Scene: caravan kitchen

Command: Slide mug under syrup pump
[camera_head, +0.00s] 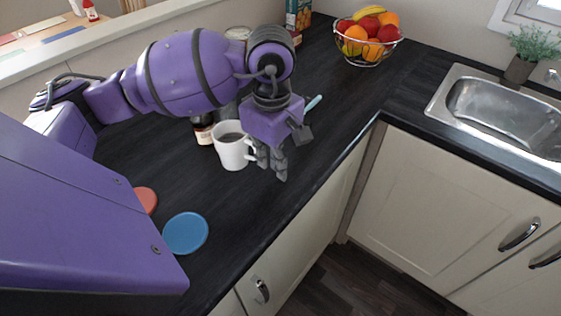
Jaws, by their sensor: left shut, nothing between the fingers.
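A white mug (231,151) with a dark inside stands upright on the dark counter, its handle side towards my left gripper. My left gripper (273,168) points down just right of the mug, beside the handle. Its fingers are shut and empty; I cannot tell whether they touch the handle. A dark bottle with a pale label (204,134) stands just behind and left of the mug, its upper part hidden by my arm. I cannot tell whether it is the syrup bottle, and I see no pump head. My right gripper is out of view.
A blue disc (185,233) and a red disc (146,199) lie on the near counter (235,205). A wire fruit basket (368,52) stands at the back, with a sink (505,110) to the right. A light-blue thing (314,103) shows beyond the gripper. The counter's front edge is close.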

